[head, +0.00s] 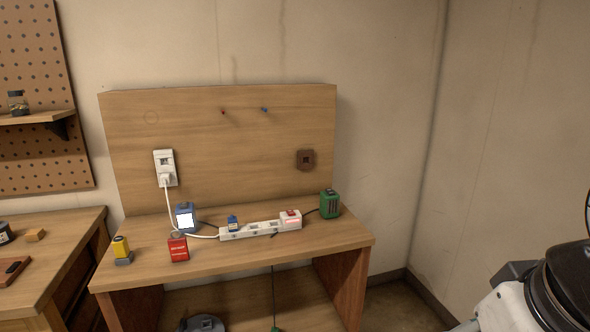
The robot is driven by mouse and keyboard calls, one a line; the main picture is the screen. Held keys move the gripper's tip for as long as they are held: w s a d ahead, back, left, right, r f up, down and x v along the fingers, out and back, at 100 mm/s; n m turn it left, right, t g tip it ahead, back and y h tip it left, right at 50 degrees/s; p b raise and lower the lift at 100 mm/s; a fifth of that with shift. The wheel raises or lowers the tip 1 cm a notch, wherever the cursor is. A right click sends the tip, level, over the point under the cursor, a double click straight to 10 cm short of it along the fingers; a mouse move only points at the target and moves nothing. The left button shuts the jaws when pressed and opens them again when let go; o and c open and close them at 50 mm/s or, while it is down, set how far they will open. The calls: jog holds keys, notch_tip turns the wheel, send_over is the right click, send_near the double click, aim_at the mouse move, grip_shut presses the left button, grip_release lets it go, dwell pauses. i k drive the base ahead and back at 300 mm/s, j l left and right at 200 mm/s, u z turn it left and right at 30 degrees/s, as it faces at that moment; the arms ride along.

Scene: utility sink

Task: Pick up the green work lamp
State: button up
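A green box-shaped device (330,204) stands upright at the right end of the wooden bench top, close to the back panel. It has dark slots on its front, and a black cable runs from its left side toward the power strip. It may be the green work lamp, but I cannot tell for sure. Part of another small green thing (276,329) shows at the bottom edge, below a hanging black cable. My gripper is not in view; only part of my arm shows at the lower right, apart from the bench.
A white power strip (262,230) holds a blue plug and a red-lit white plug. A blue device with a lit face (185,216), a red box (178,247) and a yellow item (121,247) stand left. A second bench (60,262) is further left. Floor shows at right.

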aim_at(329, 208)
jog(key=i+j, duration=0.45)
jog(key=i, duration=0.25)
jog(key=i+j+z, duration=0.15)
jog(key=i+j, duration=0.35)
jog(key=i, duration=0.15)
jog(key=i+j, duration=0.55)
jog(key=i, duration=0.15)
jog(key=l+z, duration=0.05)
